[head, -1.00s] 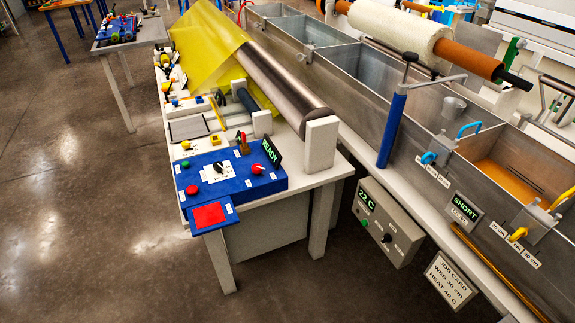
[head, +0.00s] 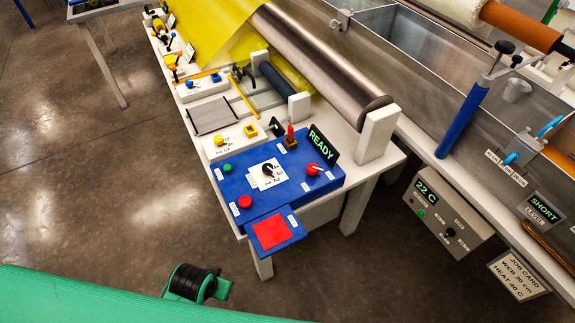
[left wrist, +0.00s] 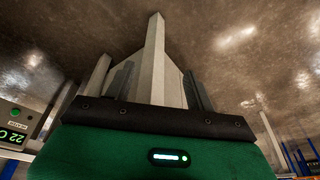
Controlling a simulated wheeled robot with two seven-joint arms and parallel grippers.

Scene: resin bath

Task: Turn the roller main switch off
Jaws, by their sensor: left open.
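A blue control panel (head: 290,195) sits on the front end of the white bench. A red rotary knob (head: 314,169) is at its right, beside a small white label too small to read, so I cannot confirm that it is the roller main switch. A black dial (head: 268,171) stands mid-panel on a white numbered plate. A sign (head: 322,144) behind reads READY. My left gripper (left wrist: 157,88) is open, with dark fingers either side and nothing visibly held. In the head view, my green arm crosses the lower left, apart from the panel. My right gripper is not in view.
The panel also bears a green button (head: 227,168), a red button (head: 245,201) and a red pad (head: 271,231) on its front extension. A metal roller (head: 320,65) and white end block (head: 377,132) stand behind. A grey 22 C box (head: 446,215) is right. Floor at left is clear.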

